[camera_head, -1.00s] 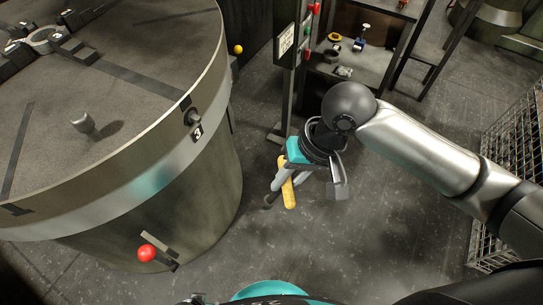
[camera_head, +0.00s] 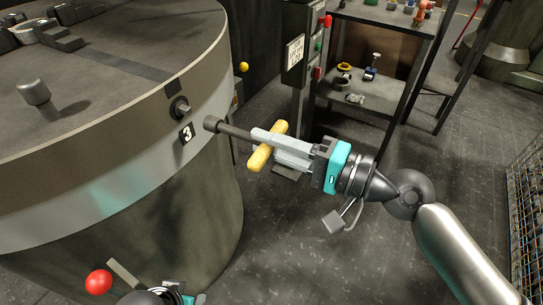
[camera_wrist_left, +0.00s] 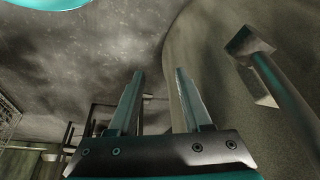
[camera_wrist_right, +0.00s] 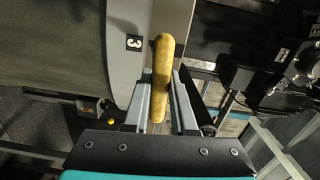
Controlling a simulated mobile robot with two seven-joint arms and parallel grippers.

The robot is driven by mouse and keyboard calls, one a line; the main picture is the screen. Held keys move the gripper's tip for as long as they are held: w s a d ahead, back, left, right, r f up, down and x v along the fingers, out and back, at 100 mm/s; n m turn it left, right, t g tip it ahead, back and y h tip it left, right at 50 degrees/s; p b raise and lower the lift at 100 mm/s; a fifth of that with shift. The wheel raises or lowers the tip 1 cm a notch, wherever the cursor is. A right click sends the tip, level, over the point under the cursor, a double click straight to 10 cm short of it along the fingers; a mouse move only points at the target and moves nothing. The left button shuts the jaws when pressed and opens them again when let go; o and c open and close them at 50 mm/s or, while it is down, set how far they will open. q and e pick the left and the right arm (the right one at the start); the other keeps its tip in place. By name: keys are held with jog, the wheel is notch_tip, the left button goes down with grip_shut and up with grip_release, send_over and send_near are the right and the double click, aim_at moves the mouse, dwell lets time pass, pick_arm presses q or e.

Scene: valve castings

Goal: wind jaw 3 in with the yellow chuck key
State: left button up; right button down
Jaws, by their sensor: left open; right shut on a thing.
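The yellow chuck key (camera_head: 259,157) has a yellow cross handle and a dark shaft with a socket end (camera_head: 213,124). My right gripper (camera_head: 262,140) is shut on it. The shaft points left toward the dark screw (camera_head: 179,107) above the "3" plate (camera_head: 187,133) on the chuck's side (camera_head: 130,120). The socket end is apart from the screw, a little to its right and lower in the picture. The right wrist view shows the yellow handle (camera_wrist_right: 161,80) between the fingers; the shaft is hidden there. My left gripper (camera_wrist_left: 158,85) is open and empty.
A red-knobbed lever (camera_head: 98,283) stands low in front of the chuck. A control post (camera_head: 297,70) and a shelf with small parts (camera_head: 365,95) stand behind. A wire cage (camera_head: 525,200) is at the right edge.

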pick_arm(q)
jog(key=shift+r, duration=0.2)
pick_arm(e)
jog(key=shift+w+d+r, duration=0.1)
jog(key=shift+w+d, duration=0.05)
jog(key=shift+d, duration=0.05)
pick_arm(q)
jog(key=shift+f, duration=0.15)
pick_arm(e)
jog(key=shift+w+a+r+p, duration=0.1)
jog(key=shift+w+a+p, duration=0.2)
jog(key=shift+a+p, duration=0.15)
pick_arm(q)
jog(key=shift+s+f+g+p, duration=0.2)
jog(key=shift+f+p, duration=0.1)
jog(key=shift+f, duration=0.65)
jog(key=shift+s+f+g+p, duration=0.1)
jog(key=shift+s+f+p, duration=0.15)
jog(key=shift+f, duration=0.7)
pick_arm(e)
jog(key=shift+x, duration=1.45)
pick_arm(q)
jog(key=shift+r, duration=0.2)
pick_arm(e)
jog(key=shift+w+a, duration=0.3)
jog(key=shift+a, duration=0.25)
